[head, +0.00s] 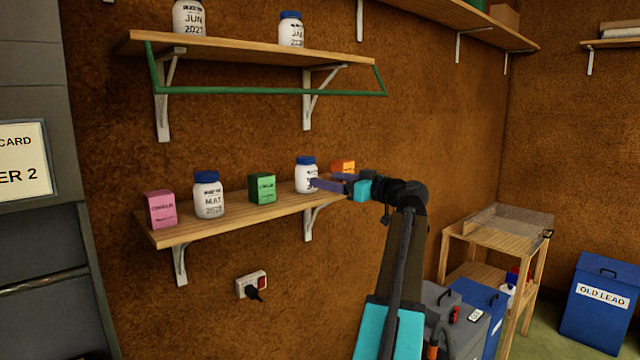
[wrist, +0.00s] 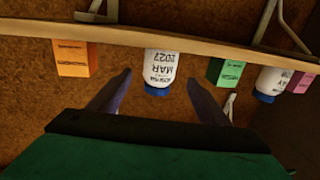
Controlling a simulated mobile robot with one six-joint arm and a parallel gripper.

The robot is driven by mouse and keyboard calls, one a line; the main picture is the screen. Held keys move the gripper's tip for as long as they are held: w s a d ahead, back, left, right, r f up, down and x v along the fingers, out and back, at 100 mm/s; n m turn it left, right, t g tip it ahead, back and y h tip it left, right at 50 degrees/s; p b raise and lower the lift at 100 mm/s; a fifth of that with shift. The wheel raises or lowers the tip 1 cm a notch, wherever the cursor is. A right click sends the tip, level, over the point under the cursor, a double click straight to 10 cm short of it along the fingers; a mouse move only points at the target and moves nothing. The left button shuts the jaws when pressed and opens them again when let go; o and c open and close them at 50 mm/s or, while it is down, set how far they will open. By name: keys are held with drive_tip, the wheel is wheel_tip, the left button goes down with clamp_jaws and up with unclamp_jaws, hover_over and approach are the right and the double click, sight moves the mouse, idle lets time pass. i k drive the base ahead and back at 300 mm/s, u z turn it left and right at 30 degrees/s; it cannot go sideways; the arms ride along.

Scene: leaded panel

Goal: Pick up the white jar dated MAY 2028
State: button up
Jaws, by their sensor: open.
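On the lower shelf in the head view, a white jar with a blue lid (head: 209,197) has a label reading MAY and a year that looks like 2028, its last digit unclear. It stands between a pink box and a green box. In the upside-down wrist view it is probably the partly seen jar at the right (wrist: 271,80). My gripper (head: 325,182) is open in front of another white jar (head: 306,172). The wrist view shows that jar (wrist: 160,68) reading MAR 2027, between my open fingers (wrist: 158,78); I cannot tell how deep they reach.
The lower shelf (head: 250,220) also holds a pink box (head: 161,210), green box (head: 262,188) and orange box (head: 343,167). Above, a shelf with a green rail (head: 265,91) holds jars marked JUN 2027 (head: 189,20) and JA-something (head: 291,32). A wooden stand (head: 490,240) is at right.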

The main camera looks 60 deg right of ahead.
sight(208, 193)
drive_tip(key=k, duration=1)
